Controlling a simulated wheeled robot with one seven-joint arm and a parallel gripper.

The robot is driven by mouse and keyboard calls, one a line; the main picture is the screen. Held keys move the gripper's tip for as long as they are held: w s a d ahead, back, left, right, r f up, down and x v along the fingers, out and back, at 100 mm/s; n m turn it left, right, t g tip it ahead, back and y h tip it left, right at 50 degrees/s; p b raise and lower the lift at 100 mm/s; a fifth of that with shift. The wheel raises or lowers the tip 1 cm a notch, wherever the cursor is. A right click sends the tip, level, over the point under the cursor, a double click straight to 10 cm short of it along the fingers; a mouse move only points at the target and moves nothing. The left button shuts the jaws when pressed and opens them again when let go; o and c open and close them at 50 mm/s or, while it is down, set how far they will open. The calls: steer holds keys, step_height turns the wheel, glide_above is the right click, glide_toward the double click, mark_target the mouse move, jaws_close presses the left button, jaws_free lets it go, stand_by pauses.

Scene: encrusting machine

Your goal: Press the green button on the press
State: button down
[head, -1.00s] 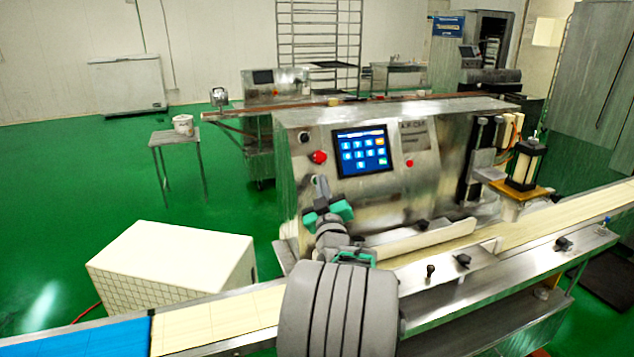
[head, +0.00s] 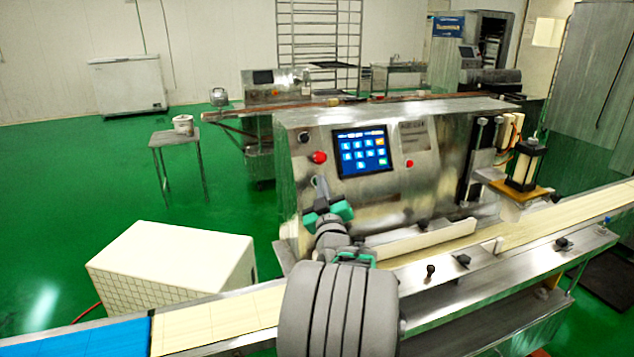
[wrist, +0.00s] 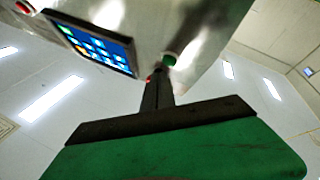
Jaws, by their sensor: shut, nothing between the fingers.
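The press (head: 380,203) is a steel machine with a lit blue touchscreen (head: 363,152) on its sloped front. Its green button (wrist: 170,61) shows in the wrist view, just beyond my fingertips. In the head view I cannot make out the button; my gripper covers that part of the panel. My gripper (head: 320,184) is shut and empty, pointing at the panel below the red knob. In the wrist view its narrow fingers (wrist: 158,75) end very close to the green button; I cannot tell whether they touch it.
A red knob (head: 318,157) and a black knob (head: 304,138) sit left of the touchscreen. A small red button (head: 409,163) is to its right. A conveyor belt (head: 208,318) runs along the front of the press. A white box (head: 170,262) stands at left.

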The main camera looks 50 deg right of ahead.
steer(key=shift+f, duration=0.1)
stand_by(0.6)
steer(key=shift+w+d+f+b, duration=0.1)
steer(key=shift+w+d+b, duration=0.15)
steer(key=shift+b, duration=0.3)
steer(key=shift+w+d+f+b, duration=0.1)
steer(key=shift+w+f+b, duration=0.1)
steer(key=shift+w+b, duration=0.2)
steer(key=shift+s, duration=0.1)
stand_by(0.5)
steer(key=shift+s+a+r+b, duration=0.35)
steer(key=shift+s+r+b, duration=0.05)
steer(key=shift+s+b, duration=0.15)
steer(key=shift+s+a+r+b, duration=0.35)
steer(key=shift+s, duration=0.3)
steer(key=shift+s+a+r+b, duration=0.35)
steer(key=shift+s+a+r, duration=0.05)
steer(key=shift+s, duration=0.25)
steer(key=shift+s+a+r+b, duration=0.35)
steer(key=shift+s, duration=0.3)
